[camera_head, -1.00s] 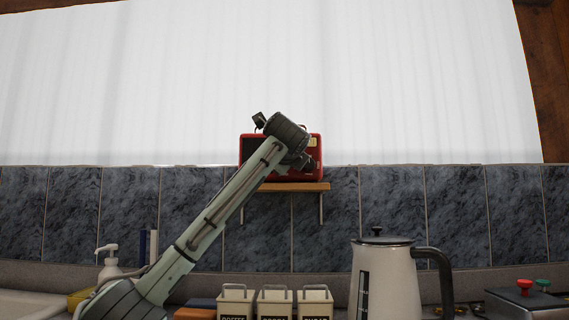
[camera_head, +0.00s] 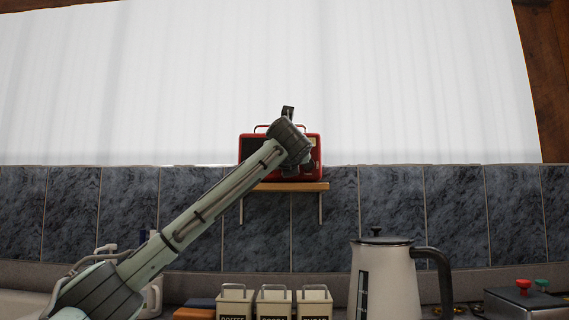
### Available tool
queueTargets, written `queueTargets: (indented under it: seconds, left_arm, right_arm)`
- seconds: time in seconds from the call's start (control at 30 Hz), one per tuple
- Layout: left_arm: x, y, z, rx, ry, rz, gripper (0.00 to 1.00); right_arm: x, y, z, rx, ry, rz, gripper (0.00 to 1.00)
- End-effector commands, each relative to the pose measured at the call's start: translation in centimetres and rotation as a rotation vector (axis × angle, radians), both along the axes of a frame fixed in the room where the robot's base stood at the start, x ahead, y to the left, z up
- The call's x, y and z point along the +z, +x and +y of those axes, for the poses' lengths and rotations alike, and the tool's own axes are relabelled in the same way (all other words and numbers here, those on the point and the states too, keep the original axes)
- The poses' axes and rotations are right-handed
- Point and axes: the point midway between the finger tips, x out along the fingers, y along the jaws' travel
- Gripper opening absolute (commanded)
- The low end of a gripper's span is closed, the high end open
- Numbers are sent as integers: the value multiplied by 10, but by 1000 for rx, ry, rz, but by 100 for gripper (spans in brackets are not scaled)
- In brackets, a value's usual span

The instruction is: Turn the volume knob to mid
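A red radio (camera_head: 318,143) with a carrying handle stands on a small wooden shelf on the tiled wall. Its dark left front (camera_head: 250,152) shows. Its right front is mostly covered by my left wrist, and I cannot make out the volume knob. My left arm comes up from the lower left, and its wrist (camera_head: 289,143) is in front of the radio. The dark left gripper (camera_head: 293,172) is largely hidden behind the wrist, at the radio's lower right front. I cannot tell whether its fingers touch the knob. My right gripper is out of view.
The wooden shelf (camera_head: 262,187) is narrow, with tiled wall below. On the counter stand several cream canisters (camera_head: 274,303), a large white kettle (camera_head: 382,285) and a metal box with red and green knobs (camera_head: 524,301). A white curtain hangs behind.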

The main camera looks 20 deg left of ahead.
Motion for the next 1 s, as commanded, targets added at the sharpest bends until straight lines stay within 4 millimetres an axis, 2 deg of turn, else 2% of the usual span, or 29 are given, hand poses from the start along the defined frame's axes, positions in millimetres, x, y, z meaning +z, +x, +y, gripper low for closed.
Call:
queueTargets:
  seconds: [0.57,0.6,0.77,1.0]
  left_arm:
    - [-1,0,0,-1,36,11,0]
    - [-1,0,-1,-1,36,11,26]
    - [-1,0,0,-1,35,11,46]
    - [0,0,0,-1,36,10,46]
  right_arm:
    - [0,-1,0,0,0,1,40]
    - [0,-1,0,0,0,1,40]
    - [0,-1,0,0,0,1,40]
    - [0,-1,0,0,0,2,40]
